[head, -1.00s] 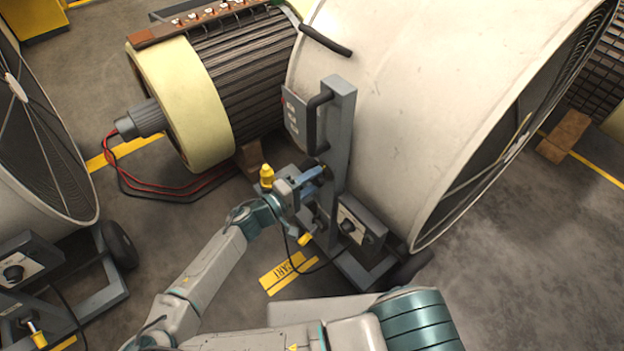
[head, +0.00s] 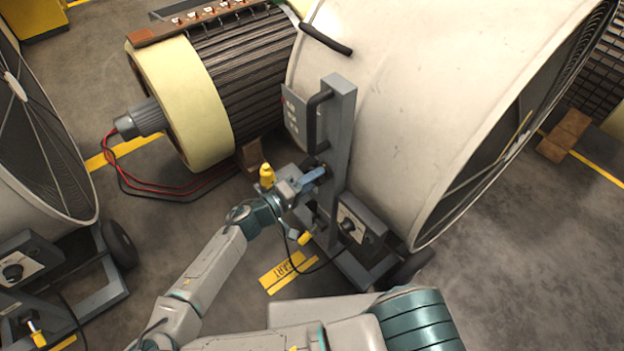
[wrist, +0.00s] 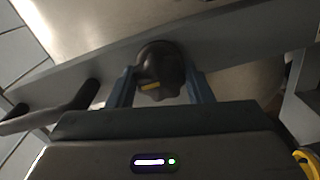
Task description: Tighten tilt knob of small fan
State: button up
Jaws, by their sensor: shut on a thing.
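The fan beside my arm has a large pale drum (head: 420,110) on a grey wheeled stand with an upright post (head: 338,130). In the wrist view the dark tilt knob (wrist: 160,70), with a yellow mark, sits against the grey post (wrist: 230,38). My gripper's blue fingers (wrist: 160,88) are on either side of the knob and shut on it. In the head view my gripper (head: 322,174) is at the post, below the black handle (head: 315,120), and mostly hides the knob.
Another large fan (head: 35,150) stands at the left. A rotor with a cream end (head: 185,105) lies behind my arm, with red and black cables on the floor. A control box (head: 357,226) is low on the stand. Open floor (head: 540,270) lies at right.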

jog(key=o, duration=1)
jog(key=shift+a+f, duration=0.1)
jog(key=shift+s, duration=0.1)
jog(key=p+v, duration=0.2)
jog(key=v, duration=1.1)
jog(key=shift+s+a, duration=0.25)
jog(key=shift+a, duration=0.05)
